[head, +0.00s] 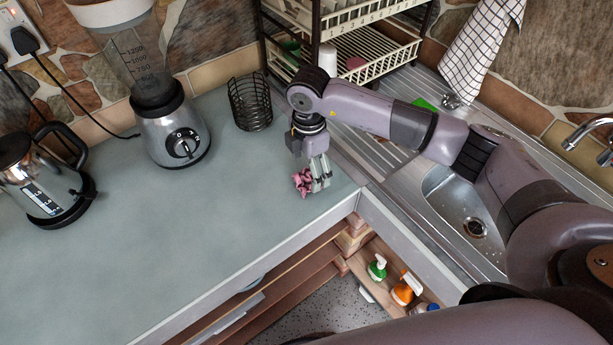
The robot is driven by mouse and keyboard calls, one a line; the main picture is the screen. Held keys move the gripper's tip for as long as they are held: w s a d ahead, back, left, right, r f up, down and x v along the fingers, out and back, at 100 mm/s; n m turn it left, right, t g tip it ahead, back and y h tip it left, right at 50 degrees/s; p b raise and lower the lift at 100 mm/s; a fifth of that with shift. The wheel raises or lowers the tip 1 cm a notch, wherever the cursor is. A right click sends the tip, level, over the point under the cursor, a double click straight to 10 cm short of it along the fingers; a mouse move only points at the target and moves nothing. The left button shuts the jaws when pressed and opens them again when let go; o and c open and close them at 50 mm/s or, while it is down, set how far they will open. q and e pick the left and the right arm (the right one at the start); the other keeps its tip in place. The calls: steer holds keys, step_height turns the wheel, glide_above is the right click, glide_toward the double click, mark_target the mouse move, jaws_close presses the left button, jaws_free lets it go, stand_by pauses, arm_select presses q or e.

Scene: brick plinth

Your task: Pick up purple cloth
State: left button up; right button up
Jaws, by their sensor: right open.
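A small crumpled pinkish-purple cloth (301,182) lies on the grey-green countertop (190,235), near the counter's front right corner. My right gripper (321,184) points down at the cloth's right side, with its fingers apart. The fingers are at or just beside the cloth; I cannot tell whether they touch it. Part of the cloth's right edge is hidden by the fingers. My left gripper is not in view.
A blender (172,135), a kettle (40,175) and a black wire basket (249,102) stand along the back. A dish rack (365,50) stands behind my arm. The sink (460,205) is at right. Bottles, including an orange-topped one (404,290), sit below the counter edge. The counter's left middle is clear.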

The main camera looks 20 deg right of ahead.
mark_target(308, 177)
steer(key=f+p, duration=0.1)
steer(key=f, duration=0.2)
steer(key=f+p, duration=0.1)
steer(key=shift+w+f+p, duration=0.3)
steer(key=shift+w+f, duration=0.1)
steer(key=shift+f, duration=0.35)
steer(key=shift+c, duration=0.3)
steer(key=c, duration=0.8)
